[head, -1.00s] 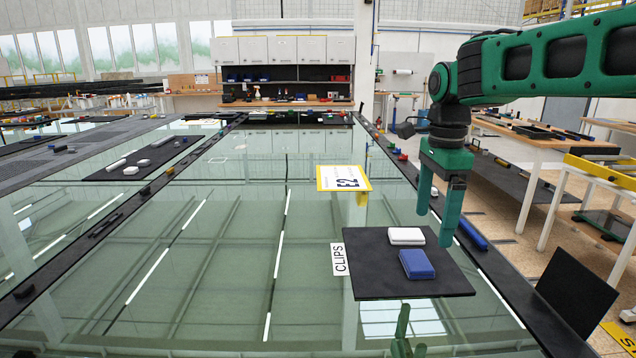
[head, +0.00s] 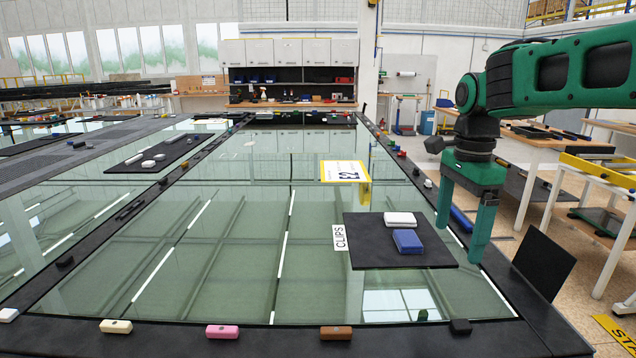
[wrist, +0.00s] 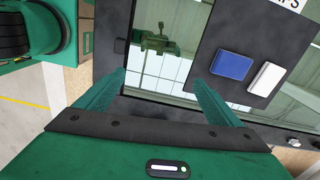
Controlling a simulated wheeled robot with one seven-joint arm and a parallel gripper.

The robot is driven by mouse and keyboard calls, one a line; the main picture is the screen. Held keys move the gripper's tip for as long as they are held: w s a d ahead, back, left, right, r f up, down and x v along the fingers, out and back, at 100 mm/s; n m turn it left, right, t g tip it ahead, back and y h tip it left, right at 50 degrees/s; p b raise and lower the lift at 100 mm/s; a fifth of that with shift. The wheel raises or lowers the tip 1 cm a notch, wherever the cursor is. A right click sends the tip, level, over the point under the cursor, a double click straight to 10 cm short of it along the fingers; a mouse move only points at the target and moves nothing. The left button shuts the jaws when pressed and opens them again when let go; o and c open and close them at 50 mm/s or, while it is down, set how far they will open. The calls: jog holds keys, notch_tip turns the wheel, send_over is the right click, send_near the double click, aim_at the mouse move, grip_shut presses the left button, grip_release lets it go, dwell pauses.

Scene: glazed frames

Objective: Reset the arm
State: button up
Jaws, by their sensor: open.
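My green gripper (head: 459,233) hangs with its fingers pointing down at the right edge of the glass table, beside the black CLIPS mat (head: 375,256). The fingers are apart with nothing between them. In the wrist view my gripper (wrist: 157,80) also shows open and empty, over the dark table edge and glass. A blue block (head: 407,240) and a white block (head: 400,219) lie on the mat, left of the gripper. Both the blue block (wrist: 232,65) and the white block (wrist: 266,78) show in the wrist view, clear of the fingers.
A yellow-edged E2 sign (head: 344,171) stands on the glass (head: 230,250). Pink (head: 222,331), brown (head: 336,333) and cream blocks sit along the near black edge. A black panel (head: 543,265) stands at the right edge. Workbenches (head: 545,150) stand farther right.

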jog(key=s+d+f+n, duration=0.3)
jog(key=s+d+f, duration=0.1)
jog(key=s, duration=0.4)
jog(key=s+d+f+n, duration=0.4)
jog(key=s+d, duration=0.1)
jog(key=s, duration=0.4)
jog(key=s+d+f+n, duration=0.3)
jog(key=s+d+f, duration=0.1)
jog(key=s, duration=0.5)
jog(key=shift+d+f, duration=0.25)
jog(key=shift+f, duration=0.25)
jog(key=shift+s+n, duration=0.1)
jog(key=shift+n, duration=0.2)
jog(key=shift+w+f, duration=0.25)
jog(key=shift+w, duration=0.4)
